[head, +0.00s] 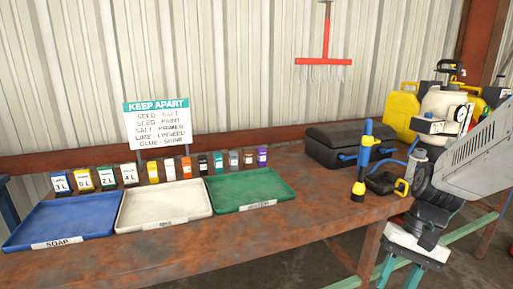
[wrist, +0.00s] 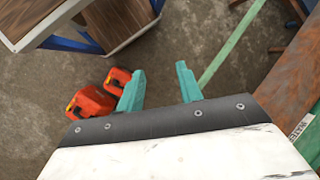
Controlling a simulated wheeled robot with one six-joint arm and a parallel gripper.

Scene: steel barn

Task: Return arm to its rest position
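My gripper (head: 398,274) hangs at the right of the head view, beyond the right end of the rusty workbench (head: 290,232). Its two teal fingers point down and are cut by the lower picture edge. In the wrist view my gripper (wrist: 160,88) has its fingers spread wide with only concrete floor between and below them. It is open and empty, and I see it touching nothing. My arm comes in from the right edge of the head view, with the wrist bent downward.
Blue (head: 62,241), white (head: 162,221) and green (head: 250,206) trays, small labelled containers and a black case (head: 345,135) stand on the bench. Yellow jugs (head: 400,110) are behind my arm. Red-orange objects (wrist: 92,102) lie on the floor, and a green rail (wrist: 228,48) runs nearby.

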